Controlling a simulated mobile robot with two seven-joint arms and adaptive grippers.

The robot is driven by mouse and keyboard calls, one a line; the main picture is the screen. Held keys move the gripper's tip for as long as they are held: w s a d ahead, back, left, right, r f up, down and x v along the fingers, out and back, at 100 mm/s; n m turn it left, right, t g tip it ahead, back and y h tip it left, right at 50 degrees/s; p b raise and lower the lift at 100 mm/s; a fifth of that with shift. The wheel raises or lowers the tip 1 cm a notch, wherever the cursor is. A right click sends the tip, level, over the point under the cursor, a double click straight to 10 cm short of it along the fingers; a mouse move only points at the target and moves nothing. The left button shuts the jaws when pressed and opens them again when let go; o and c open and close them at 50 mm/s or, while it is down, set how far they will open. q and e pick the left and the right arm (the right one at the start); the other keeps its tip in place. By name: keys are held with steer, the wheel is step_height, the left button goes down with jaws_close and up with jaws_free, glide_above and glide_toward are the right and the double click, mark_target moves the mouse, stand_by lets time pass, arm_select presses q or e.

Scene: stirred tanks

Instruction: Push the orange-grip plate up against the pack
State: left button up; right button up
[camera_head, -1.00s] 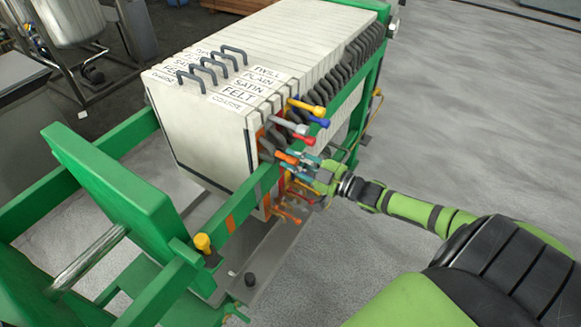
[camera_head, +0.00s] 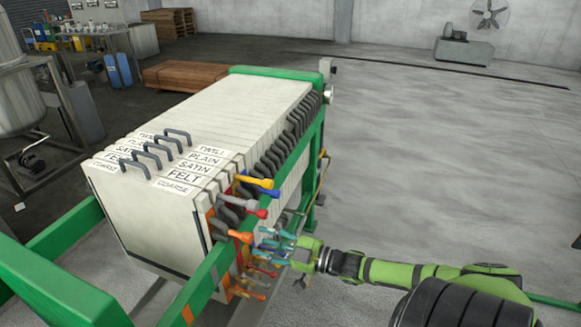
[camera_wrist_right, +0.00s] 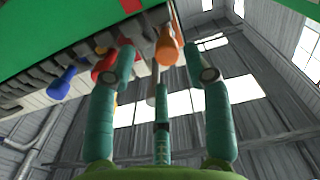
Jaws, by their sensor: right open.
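The orange grip (camera_head: 240,236) is on the side of the front, pale plate labelled COARSE (camera_head: 145,225), at the near end of the pack (camera_head: 245,105). Any gap between this plate and the pack is too small to tell. My right gripper (camera_head: 268,242) is open beside the orange grip, outside the green side rail. In the right wrist view the orange grip (camera_wrist_right: 168,46) shows between the spread fingertips (camera_wrist_right: 160,62); whether they touch it cannot be told. My left gripper is out of view.
Yellow (camera_head: 256,182), blue (camera_head: 268,193), grey (camera_head: 240,202) and red (camera_head: 261,214) grips crowd just above my right gripper. The green side rail (camera_head: 205,275) runs beside the plates. Open floor (camera_head: 430,150) lies right of the frame.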

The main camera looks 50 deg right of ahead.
steer(key=v, duration=0.7)
steer(key=shift+d, duration=0.1)
stand_by(0.4)
steer(key=s+d+f+m+g+h, duration=0.1)
steer(key=s+d+f+m+h, duration=0.15)
steer(key=f, duration=0.45)
steer(key=s+d+f+m+g+h, duration=0.1)
steer(key=s+d+f+h, duration=0.15)
steer(key=f, duration=0.45)
steer(key=s+a+f+m+g+h, duration=0.1)
steer(key=s+f+g, duration=0.25)
steer(key=f, duration=0.45)
steer(key=s+a+f+m+g+h, duration=0.1)
steer(key=s+a+f+g+h, duration=0.1)
steer(key=s+f, duration=0.5)
steer(key=s+a+f+n+g+y, duration=0.1)
steer(key=s+a+f+g, duration=0.7)
steer(key=s+a+f, duration=0.8)
steer(key=a, duration=0.3)
steer(key=shift+s+a+f, duration=0.25)
steer(key=shift+s+a, duration=0.05)
steer(key=shift+s, duration=0.05)
